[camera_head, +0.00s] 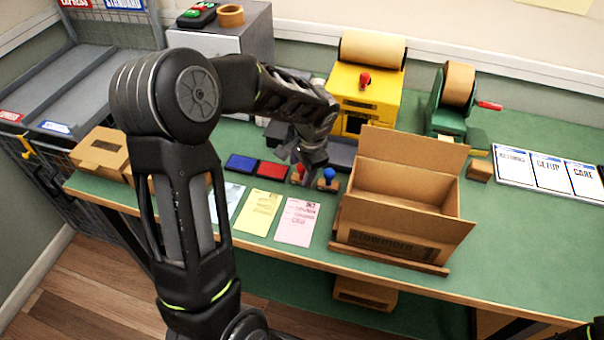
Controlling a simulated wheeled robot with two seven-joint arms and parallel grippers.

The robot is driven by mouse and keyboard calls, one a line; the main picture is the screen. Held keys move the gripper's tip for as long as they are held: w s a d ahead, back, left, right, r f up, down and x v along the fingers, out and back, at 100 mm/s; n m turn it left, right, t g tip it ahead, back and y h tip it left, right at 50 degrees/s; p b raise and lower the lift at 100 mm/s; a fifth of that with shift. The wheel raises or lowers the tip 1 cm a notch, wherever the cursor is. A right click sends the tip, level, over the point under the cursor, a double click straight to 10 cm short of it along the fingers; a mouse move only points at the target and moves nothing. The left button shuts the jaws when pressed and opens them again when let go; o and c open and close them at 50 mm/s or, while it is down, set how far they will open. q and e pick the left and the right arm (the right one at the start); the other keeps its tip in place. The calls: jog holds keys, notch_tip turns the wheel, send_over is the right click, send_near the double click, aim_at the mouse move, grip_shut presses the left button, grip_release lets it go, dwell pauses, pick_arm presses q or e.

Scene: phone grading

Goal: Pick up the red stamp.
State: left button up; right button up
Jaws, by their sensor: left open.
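The red stamp (298,173) stands on the green table, with its upper part partly hidden by my left gripper. Just right of it stands a blue stamp (328,178) with a round blue knob on a wooden base. My left gripper (303,160) is open, pointing down at the red stamp from above and behind. I cannot tell from this view whether its fingers are around the stamp or only over it.
Blue and red ink pads (272,170) lie left of the stamps. Several paper slips (259,212) lie in front. An open cardboard box (404,196) stands close on the right. A yellow machine (366,90) and a green tape dispenser (450,108) stand behind.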

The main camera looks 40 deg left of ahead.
pick_arm(q)
jog(key=shift+c, duration=0.4)
grip_shut()
dwell(0.5)
